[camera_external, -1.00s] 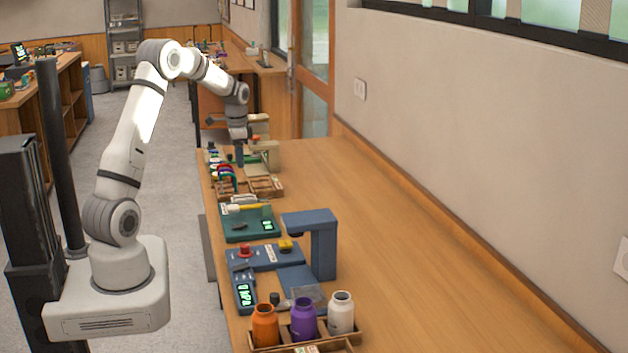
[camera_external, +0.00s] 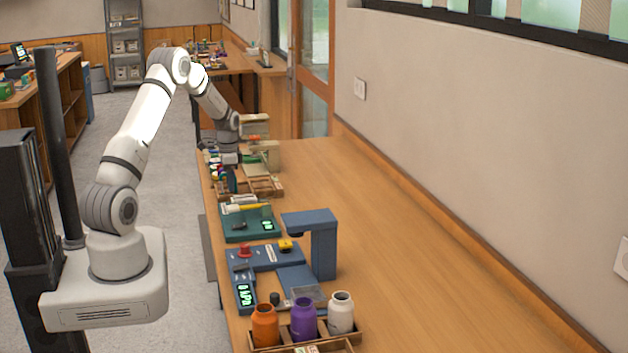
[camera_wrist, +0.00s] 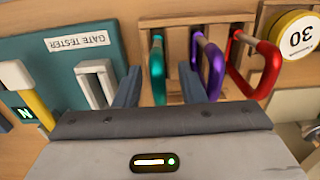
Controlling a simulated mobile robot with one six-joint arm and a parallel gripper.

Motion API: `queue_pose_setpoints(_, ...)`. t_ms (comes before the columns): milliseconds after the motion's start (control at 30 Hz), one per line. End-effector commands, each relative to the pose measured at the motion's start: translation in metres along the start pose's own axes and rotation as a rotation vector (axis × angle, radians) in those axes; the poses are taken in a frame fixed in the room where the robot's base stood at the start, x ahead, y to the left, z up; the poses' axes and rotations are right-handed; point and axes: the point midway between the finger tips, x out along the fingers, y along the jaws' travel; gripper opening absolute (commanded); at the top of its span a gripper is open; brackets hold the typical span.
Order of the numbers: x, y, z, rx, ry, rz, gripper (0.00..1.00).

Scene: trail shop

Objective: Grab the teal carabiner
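The teal carabiner (camera_wrist: 158,72) hangs on a wooden rack (camera_wrist: 184,10) in the wrist view, left of a purple carabiner (camera_wrist: 208,66) and a red carabiner (camera_wrist: 254,66). My gripper (camera_wrist: 157,82) is open, with one blue-grey finger on each side of the teal carabiner. The purple one lies just beyond the right finger. I cannot tell whether either finger touches a carabiner. In the external view my gripper (camera_external: 230,180) is low over the near-left edge of the bench, and the teal carabiner cannot be made out there.
A yellow disc marked 30 (camera_wrist: 297,35) is at the right. A blue stand (camera_external: 322,245) and bottles (camera_external: 303,318) stand nearer the camera. The bench's right side is clear.

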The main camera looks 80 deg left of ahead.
Motion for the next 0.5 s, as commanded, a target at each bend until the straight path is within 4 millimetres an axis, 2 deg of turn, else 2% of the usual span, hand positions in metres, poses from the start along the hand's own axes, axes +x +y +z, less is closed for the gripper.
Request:
queue_pose_setpoints(133, 0.0, 0.0001, -0.0001, 0.0, 0.0, 0.0, 0.36)
queue_pose_setpoints(500, -0.0004, 0.0002, -0.0001, 0.0, 0.0, 0.0, 0.06)
